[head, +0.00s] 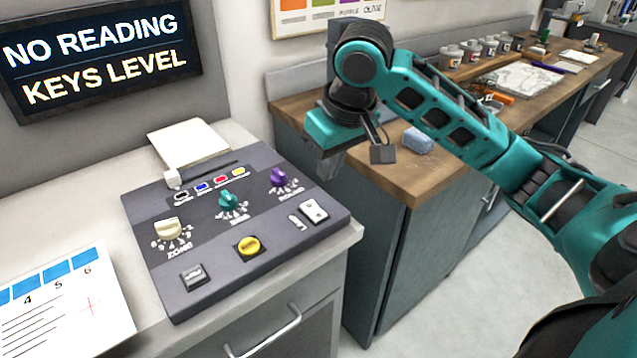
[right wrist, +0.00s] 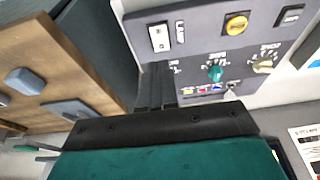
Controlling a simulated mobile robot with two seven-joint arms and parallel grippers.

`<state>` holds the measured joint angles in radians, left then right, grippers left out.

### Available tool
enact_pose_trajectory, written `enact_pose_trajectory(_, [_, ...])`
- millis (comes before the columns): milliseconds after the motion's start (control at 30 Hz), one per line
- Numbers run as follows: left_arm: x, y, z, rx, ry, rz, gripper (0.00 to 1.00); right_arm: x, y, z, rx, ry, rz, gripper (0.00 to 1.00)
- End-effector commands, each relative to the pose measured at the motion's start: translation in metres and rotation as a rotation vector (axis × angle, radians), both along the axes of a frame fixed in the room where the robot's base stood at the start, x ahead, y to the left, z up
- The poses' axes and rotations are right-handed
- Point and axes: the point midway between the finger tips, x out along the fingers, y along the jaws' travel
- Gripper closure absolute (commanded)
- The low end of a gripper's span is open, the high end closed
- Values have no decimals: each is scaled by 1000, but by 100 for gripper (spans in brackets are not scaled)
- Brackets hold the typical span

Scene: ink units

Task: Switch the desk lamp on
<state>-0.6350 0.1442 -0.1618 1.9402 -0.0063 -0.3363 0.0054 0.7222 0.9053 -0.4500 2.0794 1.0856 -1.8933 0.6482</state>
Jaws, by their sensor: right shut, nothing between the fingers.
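I cannot make out a desk lamp in either view. A dark console (head: 160,222) on the pale counter carries a white rocker switch (head: 314,210) at its right front corner, with a small white mark beside it. The rocker also shows in the right wrist view (right wrist: 160,37). I cannot tell which way it is tipped. My right gripper (head: 326,168) is shut and empty, pointing down above the gap between console and wooden bench, beyond the rocker and apart from it. In the right wrist view its dark fingers (right wrist: 156,85) hide part of the console. My left gripper is not in view.
The console also has a cream knob (head: 167,229), teal knob (head: 229,201), purple knob (head: 279,178), yellow button (head: 247,246) and grey key (head: 193,277). A wall display (head: 100,55) reads "NO READING KEYS LEVEL". A grey-blue block (head: 418,140) lies on the wooden bench (head: 400,180).

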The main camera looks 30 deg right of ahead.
Motion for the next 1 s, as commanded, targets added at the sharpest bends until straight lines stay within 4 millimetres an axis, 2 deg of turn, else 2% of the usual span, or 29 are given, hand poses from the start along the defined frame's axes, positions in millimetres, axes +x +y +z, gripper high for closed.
enact_pose_trajectory(100, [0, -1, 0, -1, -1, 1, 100, -9, -1, 20, -1, -5, 0, 100])
enact_pose_trajectory(300, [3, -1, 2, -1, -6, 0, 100, -18, -1, 36, 0, -1, -1, 100])
enact_pose_trajectory(900, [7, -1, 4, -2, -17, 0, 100, -19, -1, 37, 0, 0, 0, 100])
enact_pose_trajectory(1000, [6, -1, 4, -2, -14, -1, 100, -20, 2, 31, 3, 2, 10, 100])
